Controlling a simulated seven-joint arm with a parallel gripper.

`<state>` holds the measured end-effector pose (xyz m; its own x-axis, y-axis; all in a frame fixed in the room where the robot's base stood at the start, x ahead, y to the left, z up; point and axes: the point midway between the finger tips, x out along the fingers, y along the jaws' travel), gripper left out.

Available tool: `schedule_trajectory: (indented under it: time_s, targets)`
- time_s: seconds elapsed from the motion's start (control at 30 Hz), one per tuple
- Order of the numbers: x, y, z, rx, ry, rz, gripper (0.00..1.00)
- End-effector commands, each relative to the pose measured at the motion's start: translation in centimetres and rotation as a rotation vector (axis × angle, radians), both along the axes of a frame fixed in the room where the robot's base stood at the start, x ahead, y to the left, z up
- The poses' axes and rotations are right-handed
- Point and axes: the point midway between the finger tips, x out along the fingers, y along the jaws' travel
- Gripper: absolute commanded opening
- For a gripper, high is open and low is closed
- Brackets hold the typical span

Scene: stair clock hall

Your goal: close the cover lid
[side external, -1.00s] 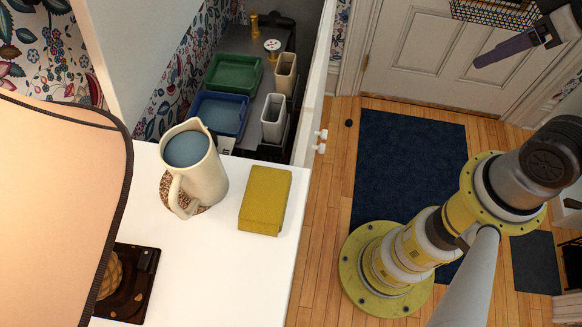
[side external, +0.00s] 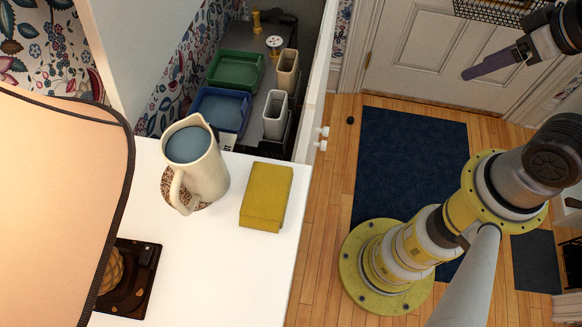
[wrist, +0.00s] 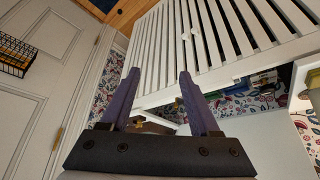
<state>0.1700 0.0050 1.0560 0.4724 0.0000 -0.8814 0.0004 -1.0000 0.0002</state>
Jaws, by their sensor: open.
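The cover lid looks to be the plain pale panel (side external: 150,50) standing raised at the upper left of the side external view, beside an open compartment. A pale panel (wrist: 262,140) at the lower right of the wrist view may be the same lid; I cannot be sure. My gripper (side external: 468,74) is at the upper right of the side external view, far from the panel and touching nothing. In the wrist view my gripper (wrist: 158,74) shows two purple fingers apart, with nothing between them. White slatted fronts with knobs (wrist: 215,35) lie beyond the fingers.
The open compartment holds a green tray (side external: 236,57), a blue tray (side external: 243,132) and upright holders (side external: 275,118). On the white top (side external: 220,270) are a jug (side external: 207,175) and a yellow box (side external: 265,195). A lampshade (side external: 55,200) blocks the left. A wire basket (side external: 490,12) hangs near my gripper.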

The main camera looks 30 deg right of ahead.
Motion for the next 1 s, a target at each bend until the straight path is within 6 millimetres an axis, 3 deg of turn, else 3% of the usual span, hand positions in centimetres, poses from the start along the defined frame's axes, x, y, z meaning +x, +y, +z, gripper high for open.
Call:
schedule_trajectory:
  time_s: [0.37,0.8,1.0]
  targets:
    - [0.0,0.0,-0.1,0.0,-0.001,0.0,0.62]
    - [-2.5,0.1,4.8,0.002,-0.005,0.003,0.62]
    - [-3.3,0.0,6.0,0.001,-0.001,0.0,0.62]
